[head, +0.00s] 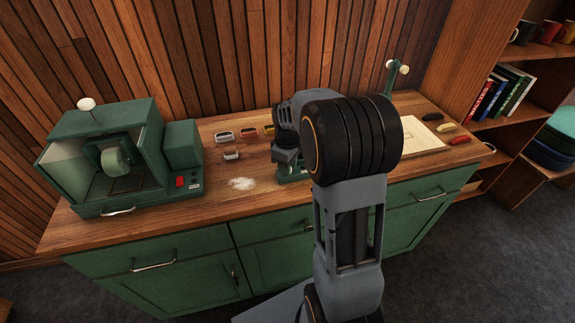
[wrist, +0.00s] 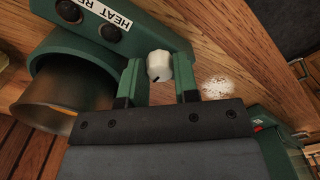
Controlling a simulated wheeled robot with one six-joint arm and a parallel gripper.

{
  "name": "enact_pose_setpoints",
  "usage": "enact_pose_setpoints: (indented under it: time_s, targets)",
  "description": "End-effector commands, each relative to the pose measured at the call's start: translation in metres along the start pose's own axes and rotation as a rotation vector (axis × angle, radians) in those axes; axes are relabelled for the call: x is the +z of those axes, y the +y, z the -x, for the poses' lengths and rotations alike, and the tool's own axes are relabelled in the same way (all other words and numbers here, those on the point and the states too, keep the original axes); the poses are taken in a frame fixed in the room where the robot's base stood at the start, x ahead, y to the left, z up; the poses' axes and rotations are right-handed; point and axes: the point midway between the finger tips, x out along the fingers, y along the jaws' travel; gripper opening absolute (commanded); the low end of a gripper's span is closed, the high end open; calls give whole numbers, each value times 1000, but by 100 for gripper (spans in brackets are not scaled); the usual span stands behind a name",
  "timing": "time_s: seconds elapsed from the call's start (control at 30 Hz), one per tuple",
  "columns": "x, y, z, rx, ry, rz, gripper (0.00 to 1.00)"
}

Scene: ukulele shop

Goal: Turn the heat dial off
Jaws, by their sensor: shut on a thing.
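The heat dial (wrist: 159,66) is a small white knob with a dark pointer mark at its lower left, on a green device (wrist: 160,32). My gripper (wrist: 158,72) has its two green fingers on either side of the dial and is shut on it. A white label reading "HEAT RE", cut off by the frame edge, and dark round knobs are on the device. In the head view the device (head: 292,175) is mostly hidden behind my arm, and the dial cannot be seen there.
A large green machine with a red switch (head: 118,165) stands on the left of the wooden counter (head: 215,195). A paper sheet (head: 420,136) lies at right, beside a shelf unit (head: 475,70).

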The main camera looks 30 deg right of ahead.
Motion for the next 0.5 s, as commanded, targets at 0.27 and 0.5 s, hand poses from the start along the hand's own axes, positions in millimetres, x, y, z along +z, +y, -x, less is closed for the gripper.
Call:
enact_pose_setpoints:
  time_s: [0.27, 0.5]
  targets:
    - [0, 0, 1, 2, 0, 0, 42]
    - [0, 0, 0, 1, 0, 0, 54]
